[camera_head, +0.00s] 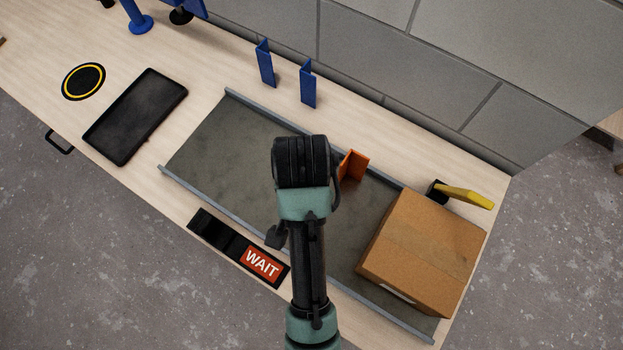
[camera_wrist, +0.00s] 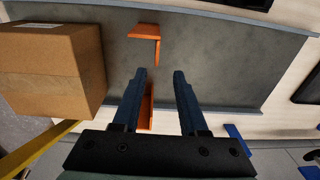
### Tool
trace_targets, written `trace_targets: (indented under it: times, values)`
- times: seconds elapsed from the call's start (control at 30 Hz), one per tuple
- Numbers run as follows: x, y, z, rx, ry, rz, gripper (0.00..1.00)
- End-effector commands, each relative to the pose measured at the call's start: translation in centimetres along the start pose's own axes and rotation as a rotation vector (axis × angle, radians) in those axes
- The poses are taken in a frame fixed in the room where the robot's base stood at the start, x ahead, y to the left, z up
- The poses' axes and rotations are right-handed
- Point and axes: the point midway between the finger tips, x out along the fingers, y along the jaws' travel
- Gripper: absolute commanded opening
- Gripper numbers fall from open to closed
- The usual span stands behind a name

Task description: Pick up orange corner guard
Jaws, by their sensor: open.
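One orange corner guard (camera_head: 352,168) stands by the far rail of the grey belt, just right of my arm in the head view. In the wrist view an orange piece (camera_wrist: 148,106) shows beside and partly behind my left finger; much of it is hidden.
A cardboard box (camera_head: 423,252) sits on the right end of the grey belt (camera_head: 225,145). A yellow-handled tool (camera_head: 465,197) lies behind it. Two blue corner guards (camera_head: 265,65) stand behind the belt. A WAIT sign (camera_head: 262,264) and a black tray (camera_head: 135,117) are left of my arm.

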Motion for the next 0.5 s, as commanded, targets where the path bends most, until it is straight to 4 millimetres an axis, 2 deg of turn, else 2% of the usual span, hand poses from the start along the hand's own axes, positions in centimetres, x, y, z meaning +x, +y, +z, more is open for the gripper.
trace_targets:
  times: [0.03, 0.17, 0.5]
  values:
    - [-0.6, 0.3, 0.4, 0.005, -0.018, 0.013, 0.42]
    - [0.4, 0.7, 1.0, 0.012, -0.04, 0.029, 0.42]
    - [5.7, 0.9, 1.3, 0.011, -0.042, 0.03, 0.42]
